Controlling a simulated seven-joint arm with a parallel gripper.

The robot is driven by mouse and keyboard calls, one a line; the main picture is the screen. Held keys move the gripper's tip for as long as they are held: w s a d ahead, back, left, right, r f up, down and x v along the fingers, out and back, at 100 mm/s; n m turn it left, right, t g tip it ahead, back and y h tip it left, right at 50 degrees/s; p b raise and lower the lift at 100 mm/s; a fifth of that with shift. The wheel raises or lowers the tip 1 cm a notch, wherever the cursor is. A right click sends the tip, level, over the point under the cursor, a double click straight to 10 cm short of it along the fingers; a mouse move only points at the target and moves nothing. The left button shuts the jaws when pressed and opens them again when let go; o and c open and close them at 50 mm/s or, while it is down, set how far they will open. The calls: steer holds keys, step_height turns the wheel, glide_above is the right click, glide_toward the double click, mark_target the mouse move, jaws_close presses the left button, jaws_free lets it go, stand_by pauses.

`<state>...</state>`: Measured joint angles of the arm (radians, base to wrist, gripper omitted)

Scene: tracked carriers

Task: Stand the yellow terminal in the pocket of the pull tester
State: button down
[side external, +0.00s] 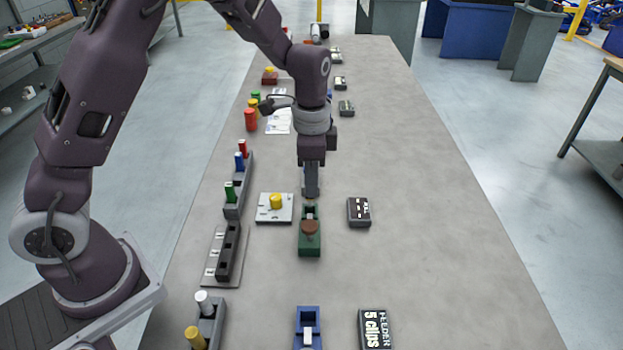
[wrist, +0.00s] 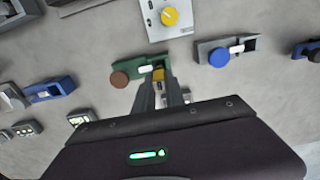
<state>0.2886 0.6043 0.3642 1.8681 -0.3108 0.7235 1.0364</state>
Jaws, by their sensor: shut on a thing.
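My gripper (side external: 311,192) points down at the far end of a green fixture (side external: 309,243) with a brown knob. In the wrist view, its fingers (wrist: 160,94) are shut on a small yellow piece, the yellow terminal (wrist: 158,76), at the end of the green fixture (wrist: 127,68). The fingers hide part of the terminal; I cannot tell if it is seated in a pocket. In the side view the terminal is not clearly visible. No part is readably marked as the pull tester.
A white plate with a yellow knob (side external: 266,213) lies left of the green fixture. A dark labelled block (side external: 358,212) lies right. A blue fixture (side external: 307,322) and a feeder sign (side external: 375,330) stand nearer. Racks line the left edge. The right side of the table is clear.

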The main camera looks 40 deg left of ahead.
steer(key=shift+f, duration=1.5)
stand_by(1.6)
steer(key=c, duration=1.3)
jaws_free()
steer(key=o, duration=0.5)
steer(key=shift+c, duration=0.2)
steer(key=shift+r, duration=0.15)
steer(key=shift+r, duration=3.4)
